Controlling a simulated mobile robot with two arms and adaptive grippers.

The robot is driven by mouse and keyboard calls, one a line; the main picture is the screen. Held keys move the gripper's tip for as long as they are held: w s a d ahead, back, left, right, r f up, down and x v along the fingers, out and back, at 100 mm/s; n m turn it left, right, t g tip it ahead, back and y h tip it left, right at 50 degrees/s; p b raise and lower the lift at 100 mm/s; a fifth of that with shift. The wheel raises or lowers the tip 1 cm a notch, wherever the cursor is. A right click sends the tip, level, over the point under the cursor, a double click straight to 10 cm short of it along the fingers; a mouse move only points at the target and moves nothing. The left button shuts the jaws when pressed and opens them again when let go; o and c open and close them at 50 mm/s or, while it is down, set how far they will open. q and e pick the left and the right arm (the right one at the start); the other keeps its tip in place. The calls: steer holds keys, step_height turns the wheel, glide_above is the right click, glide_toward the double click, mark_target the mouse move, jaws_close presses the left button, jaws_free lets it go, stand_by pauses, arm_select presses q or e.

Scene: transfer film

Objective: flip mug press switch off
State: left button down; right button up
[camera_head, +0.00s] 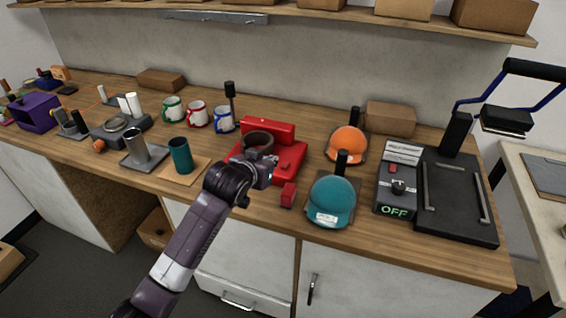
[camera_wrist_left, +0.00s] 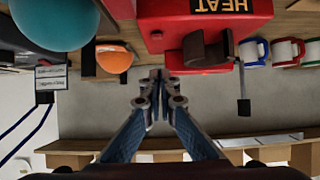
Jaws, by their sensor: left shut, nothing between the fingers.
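The red mug press (camera_head: 287,158) stands near the middle of the bench, with a dark curved cuff (camera_head: 258,141). In the left wrist view the red press (camera_wrist_left: 180,28) appears upside down, with a "HEAT" label and the dark cuff (camera_wrist_left: 197,50). A small red block (camera_head: 288,195) sits at the press's front right; I cannot tell whether it is the switch. My left gripper (camera_head: 268,177) is just in front of the press, partly covering it. Its fingers (camera_wrist_left: 156,76) are together and empty. I cannot tell if they touch the press. My right gripper is not in view.
A teal cap (camera_head: 330,205) and orange cap (camera_head: 347,144) stand right of the press. A grey control box (camera_head: 394,185) reads "OFF" beside a black flat press (camera_head: 455,205). Mugs (camera_head: 197,114) stand behind left, and a teal tumbler (camera_head: 180,156) stands left.

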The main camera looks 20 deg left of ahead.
arm_select(q)
steer(key=shift+w+r, duration=0.3)
steer(key=shift+r, duration=0.2)
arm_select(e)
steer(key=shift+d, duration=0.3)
arm_select(q)
steer(key=shift+w, duration=0.1)
steer(key=p, duration=0.2)
glide_above(282, 172)
steer(key=f, duration=0.4)
steer(key=shift+w+f, duration=0.2)
steer(key=shift+w, duration=0.15)
step_height(282, 172, down, 2)
steer(key=shift+s+f+p, duration=0.15)
steer(key=shift+f+p, duration=0.05)
steer(key=shift+p, duration=0.4)
steer(key=shift+s+f, duration=0.25)
steer(key=shift+f, duration=0.65)
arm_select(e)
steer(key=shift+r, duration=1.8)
